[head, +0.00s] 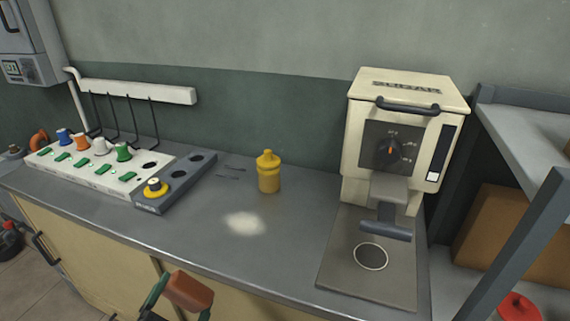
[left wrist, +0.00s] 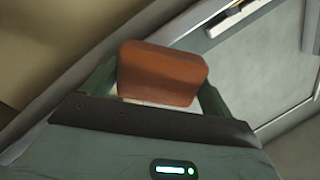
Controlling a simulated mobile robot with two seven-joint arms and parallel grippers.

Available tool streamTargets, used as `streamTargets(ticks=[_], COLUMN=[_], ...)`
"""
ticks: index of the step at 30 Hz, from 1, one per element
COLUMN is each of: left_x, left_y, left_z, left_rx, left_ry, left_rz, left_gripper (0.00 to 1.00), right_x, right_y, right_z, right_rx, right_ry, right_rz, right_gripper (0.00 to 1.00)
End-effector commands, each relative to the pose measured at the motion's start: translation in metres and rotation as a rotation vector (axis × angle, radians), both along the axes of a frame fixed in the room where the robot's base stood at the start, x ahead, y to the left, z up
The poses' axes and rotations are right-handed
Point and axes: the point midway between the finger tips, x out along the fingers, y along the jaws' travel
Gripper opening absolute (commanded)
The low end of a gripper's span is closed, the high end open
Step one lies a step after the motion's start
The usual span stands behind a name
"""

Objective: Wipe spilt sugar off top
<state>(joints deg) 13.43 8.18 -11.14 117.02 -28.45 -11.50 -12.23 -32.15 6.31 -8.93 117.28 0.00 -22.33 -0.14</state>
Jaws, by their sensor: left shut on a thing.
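A whitish patch of spilt sugar (head: 245,223) lies on the grey counter top (head: 200,220), in front of a yellow bottle (head: 268,172). My left gripper (head: 178,300) is at the bottom of the head view, at the counter's front edge, to the left of and nearer than the sugar. It is shut on a reddish-brown block (head: 190,290), perhaps a sponge. The left wrist view shows the block (left wrist: 162,75) between the two green fingers. The block is apart from the sugar. My right gripper is not in view.
A cream machine marked SUGAR (head: 408,125) stands at the right on the counter. A white rack with coloured knobs (head: 100,165) and a grey holder (head: 175,185) stand at the left. A grey shelf (head: 530,140) is at far right. The counter around the sugar is clear.

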Motion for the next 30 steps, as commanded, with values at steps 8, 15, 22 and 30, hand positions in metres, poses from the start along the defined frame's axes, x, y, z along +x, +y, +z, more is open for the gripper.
streamTargets(ticks=[8,15,22,30], left_x=[-0.022,-0.043,-0.062,-0.093], left_y=[0.011,0.017,0.017,0.017], left_z=[0.07,0.105,0.123,0.166], left_rx=[0.001,0.0,-0.001,0.0], left_ry=[-0.003,0.002,-0.004,-0.018], left_rz=[0.092,0.134,0.134,0.133], left_gripper=[0.68,0.68,0.68,0.68], right_x=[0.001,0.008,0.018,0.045], right_y=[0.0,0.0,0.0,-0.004], right_z=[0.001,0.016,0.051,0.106], right_rx=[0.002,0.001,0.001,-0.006], right_ry=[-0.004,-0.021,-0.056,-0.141], right_rz=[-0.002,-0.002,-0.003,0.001], right_gripper=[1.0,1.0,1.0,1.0])
